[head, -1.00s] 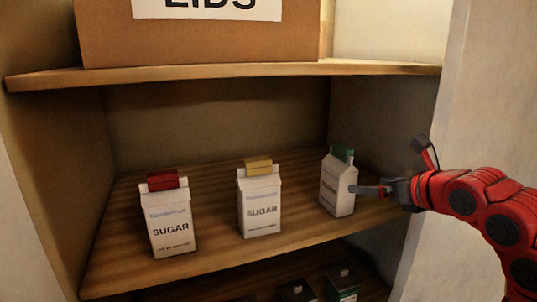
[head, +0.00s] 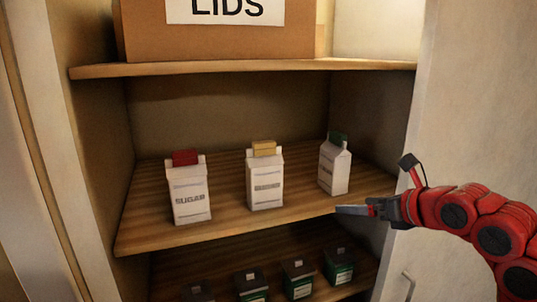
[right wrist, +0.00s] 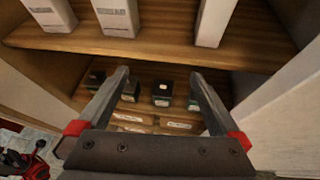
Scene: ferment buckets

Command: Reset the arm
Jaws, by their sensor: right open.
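My right gripper (head: 374,188) is open and empty, just in front of the shelf edge at the right. Its two spread fingers also show in the right wrist view (right wrist: 159,78), with nothing between them. My right arm comes in from the right edge in the head view. The nearest carton is the white one with a green cap (head: 334,168), upright on the middle shelf and apart from the fingers.
The middle shelf (head: 220,222) also holds a red-capped sugar carton (head: 188,195) and a yellow-capped carton (head: 265,182). A LIDS box (head: 220,42) stands above. Several dark boxes (head: 299,280) stand on the lower shelf. A pale panel (head: 450,110) borders the right side.

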